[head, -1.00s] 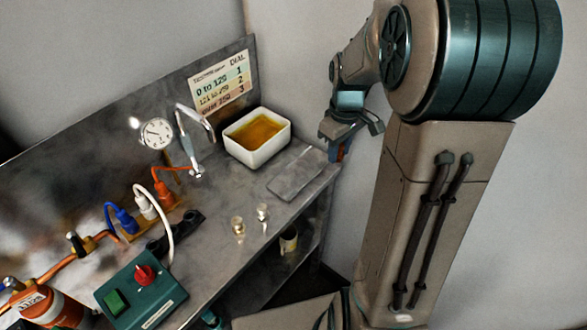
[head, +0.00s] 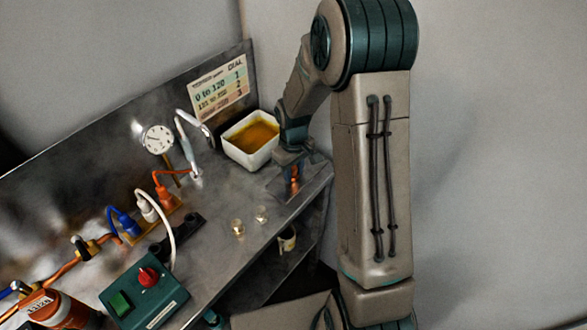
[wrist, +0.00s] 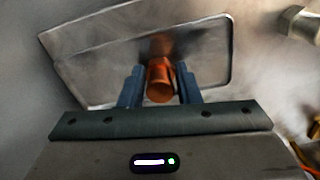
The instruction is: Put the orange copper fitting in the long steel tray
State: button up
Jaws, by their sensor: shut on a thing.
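The orange copper fitting (wrist: 160,80) is between the two fingers of my gripper (wrist: 160,88) in the wrist view, and the gripper is shut on it. In the head view the fitting (head: 294,184) shows as a small orange piece below my gripper (head: 292,172). The long steel tray (wrist: 100,62) lies beyond the fitting in the wrist view, and the fitting overlaps it in the picture. In the head view the arm and gripper hide much of the tray. I cannot tell whether the fitting touches the tray.
A white basin (head: 232,150) of amber liquid stands just left of my gripper. Two small brass fittings (head: 238,228) stand on the steel bench (head: 215,255). A gauge (head: 157,139), a faucet and coloured cables are further left. A green box (head: 143,294) sits at the front.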

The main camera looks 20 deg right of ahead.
aim_at(294, 168)
jog(key=shift+f, duration=0.2)
jog(key=o, duration=1)
notch_tip(294, 168, up, 12)
jog(key=b, duration=0.1)
jog(key=s+r+m+t, duration=0.1)
jog(key=s+r, duration=0.3)
jog(key=s, duration=0.6)
jog(key=s+r+m+t, duration=0.2)
jog(key=s+r+m, duration=0.2)
jog(key=s, duration=0.7)
jog(key=shift+s, duration=0.15)
jog(key=shift+a, duration=0.1)
